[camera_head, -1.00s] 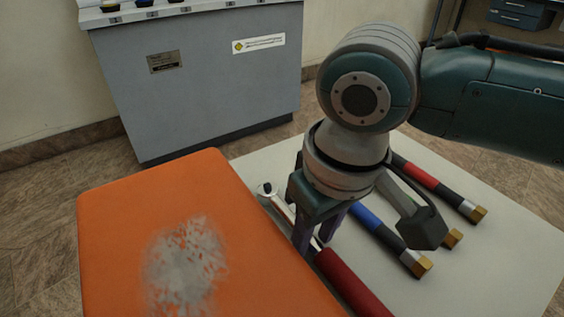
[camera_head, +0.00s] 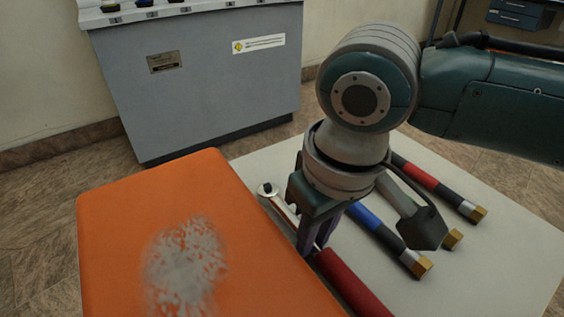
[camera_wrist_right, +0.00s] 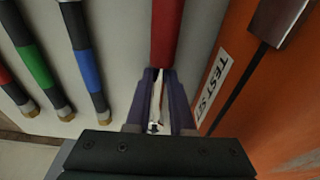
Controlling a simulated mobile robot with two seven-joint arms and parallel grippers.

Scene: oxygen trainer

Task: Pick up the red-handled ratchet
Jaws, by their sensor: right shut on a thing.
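The ratchet lies on the pale tabletop beside the orange case, with a red handle (camera_head: 352,284) and a silver shaft and head (camera_head: 267,190). In the right wrist view its red handle (camera_wrist_right: 164,40) runs away from me and its metal shaft passes between the fingers. My right gripper (camera_head: 318,246) points down over the ratchet and is shut on its shaft near the handle; the purple fingers also show in the right wrist view (camera_wrist_right: 160,100). The gripper hides part of the shaft. My left gripper is not in view.
The orange case (camera_head: 130,230) stands close along the ratchet's left side. Blue-banded (camera_head: 366,217), green-banded (camera_wrist_right: 36,68) and red-banded (camera_head: 420,176) tools with brass ends lie to the right on the pale tabletop (camera_head: 480,270). A grey cabinet (camera_head: 205,90) stands behind.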

